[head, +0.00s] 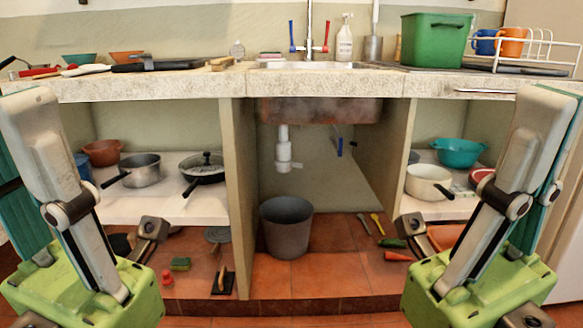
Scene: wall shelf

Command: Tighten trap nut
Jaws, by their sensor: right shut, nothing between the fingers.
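The white drain pipe (283,133) comes down from the sink bowl in the open middle bay, with the white trap (284,153) at its lower end. The trap nut is too small to make out clearly as a separate ring. My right gripper (412,226) is at the lower right, shut and empty, well apart from the trap. My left gripper (150,232) is at the lower left, also well apart from the trap; its fingers do not show clearly enough to tell open from shut.
A grey bucket (286,228) stands on the tiled floor below the trap. Side panels (240,185) bound the bay. Shelves hold pots, and small tools (378,224) lie on the floor at right. Space around the trap is clear.

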